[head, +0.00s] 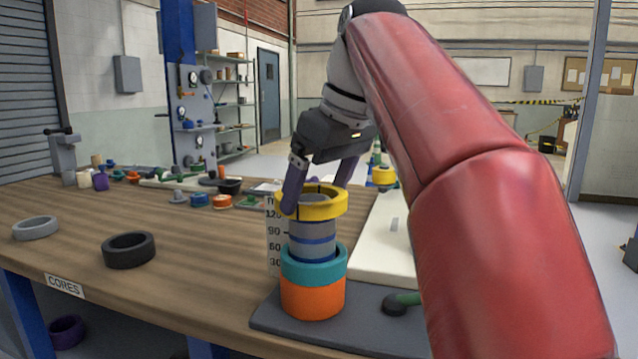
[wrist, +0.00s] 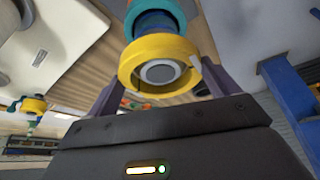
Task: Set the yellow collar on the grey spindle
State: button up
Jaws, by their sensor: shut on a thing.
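The yellow collar (head: 313,208) is held level at the top of the grey spindle (head: 312,241), which stands upright with blue bands. In the wrist view the spindle's round grey end (wrist: 160,71) shows inside the yellow collar (wrist: 128,68), seemingly a little off centre. I cannot tell how far the spindle's tip reaches into the collar. My gripper (head: 315,192) is shut on the yellow collar from behind, with one purple finger at each side. Below it, a teal collar (head: 313,267) sits around the spindle on top of an orange collar (head: 313,299).
A dark base plate (head: 270,318) carries the spindle, with a marked scale (head: 272,235) behind it. A black ring (head: 129,251) and grey ring (head: 35,228) lie on the table's left. A white pad (head: 385,255) lies right. Small parts fill the table's far side.

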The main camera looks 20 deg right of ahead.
aim_at(337, 200)
jog(key=shift+f+b, duration=2.2)
jog(key=shift+f, duration=0.95)
jog(key=o, duration=0.8)
jog(key=shift+p+v, duration=1.65)
jog(key=shift+v, duration=2.3)
jog(key=shift+w, duration=0.1)
